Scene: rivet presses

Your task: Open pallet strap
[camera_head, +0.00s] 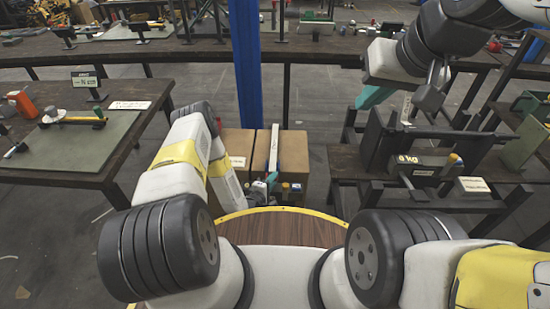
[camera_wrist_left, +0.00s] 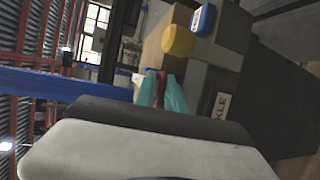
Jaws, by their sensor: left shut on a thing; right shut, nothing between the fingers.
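The brown boxes (camera_head: 292,155) stand low in front of me, with a pale grey strap (camera_head: 273,148) running over them. My left gripper (camera_head: 270,181) is down at the near side of the boxes, at the strap. In the left wrist view its teal fingers (camera_wrist_left: 163,92) are shut around a small red part (camera_wrist_left: 160,84), mostly hidden between them. Beside it are a grey strap piece (camera_wrist_left: 215,52), a yellow knob (camera_wrist_left: 178,40) and a blue block (camera_wrist_left: 203,18). A label ending in "KLE" (camera_wrist_left: 220,106) shows below. My right gripper (camera_head: 374,97) is shut and empty, above the right-hand rack.
A dark rack (camera_head: 420,185) with a "kg" weight block (camera_head: 415,160) stands to the right. A table with a green mat (camera_head: 70,140) is to the left. A blue post (camera_head: 246,60) rises behind the boxes, before a long bench (camera_head: 150,52).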

